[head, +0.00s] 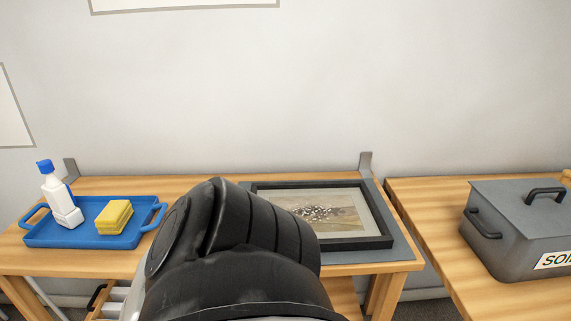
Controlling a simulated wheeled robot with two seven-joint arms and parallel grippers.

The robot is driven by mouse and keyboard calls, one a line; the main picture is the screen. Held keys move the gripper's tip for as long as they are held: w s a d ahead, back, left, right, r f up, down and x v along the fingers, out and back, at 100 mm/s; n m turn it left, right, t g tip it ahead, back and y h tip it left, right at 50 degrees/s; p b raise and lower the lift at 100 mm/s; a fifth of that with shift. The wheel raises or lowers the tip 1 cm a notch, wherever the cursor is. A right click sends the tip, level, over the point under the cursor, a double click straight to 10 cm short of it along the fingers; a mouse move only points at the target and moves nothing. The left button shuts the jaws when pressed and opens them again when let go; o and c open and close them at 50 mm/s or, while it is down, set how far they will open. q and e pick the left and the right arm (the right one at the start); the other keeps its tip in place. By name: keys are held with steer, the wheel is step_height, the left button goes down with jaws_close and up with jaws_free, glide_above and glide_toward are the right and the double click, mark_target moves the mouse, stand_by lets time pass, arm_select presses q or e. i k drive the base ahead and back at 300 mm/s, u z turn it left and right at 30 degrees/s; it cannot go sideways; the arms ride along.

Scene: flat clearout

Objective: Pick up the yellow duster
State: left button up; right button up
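The yellow duster (114,217) is a small folded block. It lies in a blue tray (88,240) on the left part of a wooden table. A white spray bottle with a blue top (61,201) stands in the tray to its left. A dark arm link of mine fills the lower middle of the head view, to the right of the tray. Neither of my grippers shows, so I cannot see whether they are open or shut.
A framed picture (376,241) lies on a grey mat (397,247) on the table's right part. A grey lidded box (490,255) with dark handles stands on a second wooden table (428,225) at the right. A gap separates the two tables.

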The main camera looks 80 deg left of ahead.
mark_target(112, 220)
steer(key=z, duration=0.2)
steer(key=k, duration=1.55)
steer(key=u, duration=1.45)
